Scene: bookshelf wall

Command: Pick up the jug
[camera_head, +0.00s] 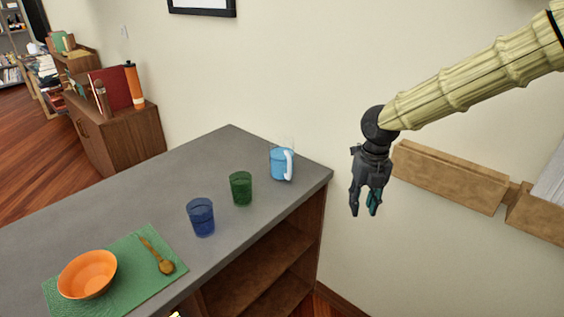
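The jug (279,165) is light blue with a clear upper part and a white handle on its right side. It stands upright on the grey countertop (150,193) near the back right corner. My gripper (364,211) hangs with its fingers pointing down, to the right of the jug and beyond the counter's edge. Its fingers look spread apart with nothing between them. It does not touch the jug.
A green glass (241,188) and a blue glass (201,217) stand left of the jug. An orange bowl (88,274) and a wooden spoon (157,256) lie on a green placemat (140,271). A wooden wall shelf (449,177) is right of my gripper.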

